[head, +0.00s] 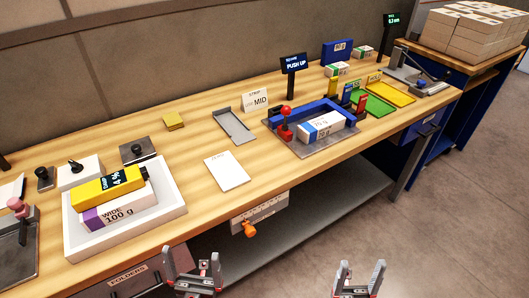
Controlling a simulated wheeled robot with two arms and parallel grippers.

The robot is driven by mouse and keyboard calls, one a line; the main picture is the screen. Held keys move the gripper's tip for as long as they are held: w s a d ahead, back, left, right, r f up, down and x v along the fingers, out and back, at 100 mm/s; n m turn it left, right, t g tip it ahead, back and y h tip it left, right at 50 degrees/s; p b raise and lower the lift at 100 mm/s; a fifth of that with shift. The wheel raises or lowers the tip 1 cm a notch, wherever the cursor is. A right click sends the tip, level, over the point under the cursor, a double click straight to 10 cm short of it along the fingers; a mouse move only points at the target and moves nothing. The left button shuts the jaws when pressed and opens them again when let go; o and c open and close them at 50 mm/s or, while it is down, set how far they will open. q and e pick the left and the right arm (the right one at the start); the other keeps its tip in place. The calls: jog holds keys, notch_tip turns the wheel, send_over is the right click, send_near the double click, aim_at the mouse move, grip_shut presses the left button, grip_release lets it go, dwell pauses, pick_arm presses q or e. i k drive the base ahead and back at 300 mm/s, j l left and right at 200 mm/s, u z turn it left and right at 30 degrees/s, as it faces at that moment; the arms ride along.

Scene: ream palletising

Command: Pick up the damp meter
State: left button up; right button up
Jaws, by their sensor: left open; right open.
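The damp meter looks to be the yellow block with a dark display reading about 4% (103,188). It lies on a white and purple ream marked WIDE 100 g (120,211), inside a white tray (172,209) at the left of the bench. My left gripper (192,255) is open and empty at the bottom of the view, in front of the bench, to the right of and nearer than the meter. My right gripper (361,264) is open and empty further right, over the floor. Neither gripper touches anything.
A white card (227,171) lies right of the tray on the wooden bench (190,158). A blue fixture holding a ream (322,127) stands mid-bench. Small dark devices (137,151) stand behind the tray. An orange knob (249,229) sticks out below the front edge.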

aim_at(87, 196)
jog(key=u, duration=1.25)
